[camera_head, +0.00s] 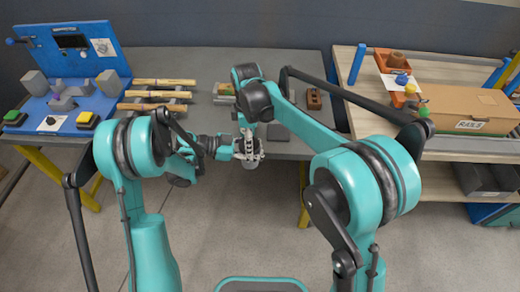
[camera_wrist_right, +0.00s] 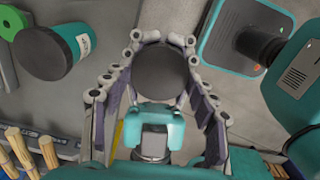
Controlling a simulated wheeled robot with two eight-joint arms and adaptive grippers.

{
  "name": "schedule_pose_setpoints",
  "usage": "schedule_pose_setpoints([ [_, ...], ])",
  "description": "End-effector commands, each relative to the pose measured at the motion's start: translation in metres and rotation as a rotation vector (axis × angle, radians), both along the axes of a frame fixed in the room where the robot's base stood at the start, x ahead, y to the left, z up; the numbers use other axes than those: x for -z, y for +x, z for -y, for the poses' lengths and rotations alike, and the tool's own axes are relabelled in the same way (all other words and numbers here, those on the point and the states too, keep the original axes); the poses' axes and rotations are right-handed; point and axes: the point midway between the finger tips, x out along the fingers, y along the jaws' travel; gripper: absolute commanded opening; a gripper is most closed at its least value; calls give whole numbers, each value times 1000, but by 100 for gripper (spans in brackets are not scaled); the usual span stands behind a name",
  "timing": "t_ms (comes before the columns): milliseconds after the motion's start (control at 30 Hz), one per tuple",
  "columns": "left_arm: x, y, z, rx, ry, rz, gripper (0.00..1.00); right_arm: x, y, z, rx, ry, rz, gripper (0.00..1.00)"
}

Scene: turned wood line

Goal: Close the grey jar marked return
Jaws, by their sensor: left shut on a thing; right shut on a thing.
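In the head view a small grey jar (camera_head: 250,164) is held in the air just off the near edge of the grey bench. My left gripper (camera_head: 237,150) reaches it from the left and is shut on it. My right gripper (camera_head: 249,147) comes down from above and is shut at its top. In the right wrist view a dark round lid (camera_wrist_right: 161,72) sits between the fingers of my right gripper (camera_wrist_right: 162,45). The lid hides most of the jar below it, and I cannot tell how tightly it sits. No marking on the jar is readable.
The grey bench (camera_head: 200,62) carries turned wooden pieces (camera_head: 165,82) and a small brown block (camera_head: 314,99). A blue fixture (camera_head: 75,65) with green and yellow buttons stands at left. A wooden table at right holds a labelled cardboard box (camera_head: 455,104) and an orange tray (camera_head: 391,68).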

Motion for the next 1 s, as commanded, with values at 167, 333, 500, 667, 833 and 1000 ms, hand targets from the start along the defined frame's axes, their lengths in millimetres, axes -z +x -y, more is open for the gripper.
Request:
schedule_pose_setpoints([
  [167, -2, 0, 1, 1, -4, 0, 0, 1, 1, 0, 4, 0, 2, 23],
  [333, -2, -1, 1, 1, -4, 0, 0, 1, 1, 0, 2, 0, 2, 79],
  [500, -1, 0, 0, 1, -3, 0, 0, 0, 0, 0, 1, 0, 1, 79],
  [667, -1, 0, 0, 0, -2, 0, 0, -3, 0, 0, 1, 0, 1, 79],
  [833, -1, 0, 0, 0, -2, 0, 0, -25, 0, 0, 1, 0, 1, 79],
  [1000, -1, 0, 0, 0, -2, 0, 0, -42, 0, 0, 1, 0, 0, 79],
])
